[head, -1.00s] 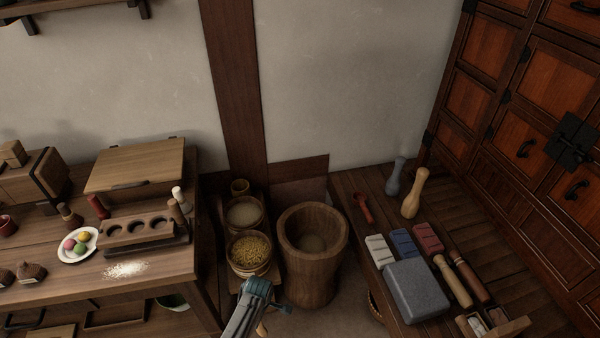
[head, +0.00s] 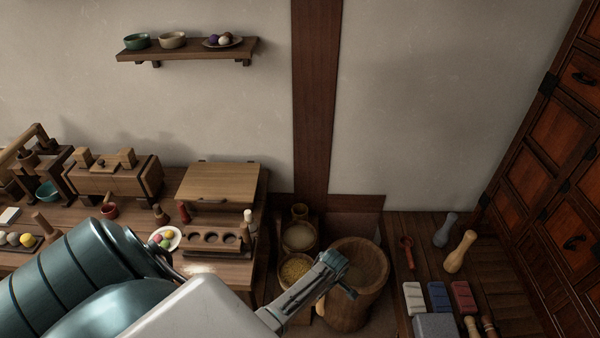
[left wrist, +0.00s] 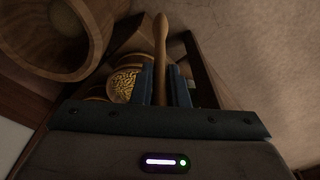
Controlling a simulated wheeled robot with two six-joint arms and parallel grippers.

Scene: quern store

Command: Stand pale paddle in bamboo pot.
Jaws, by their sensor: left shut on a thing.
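My left gripper (head: 340,275) is in front of the big wooden mortar in the head view. It is shut on a wooden paddle, whose slim handle (left wrist: 160,45) stands between the fingers in the left wrist view. In the head view a small pale part of the paddle (head: 320,307) shows beside the gripper; the rest is hidden. My right gripper is not in view.
The wooden mortar (head: 362,258) stands right of a pale-filled tub (head: 299,237) and a yellow grain tub (head: 294,270). A workbench with a block with holes (head: 215,240) is at left. A low platform (head: 495,260) with blocks and pestles is at right.

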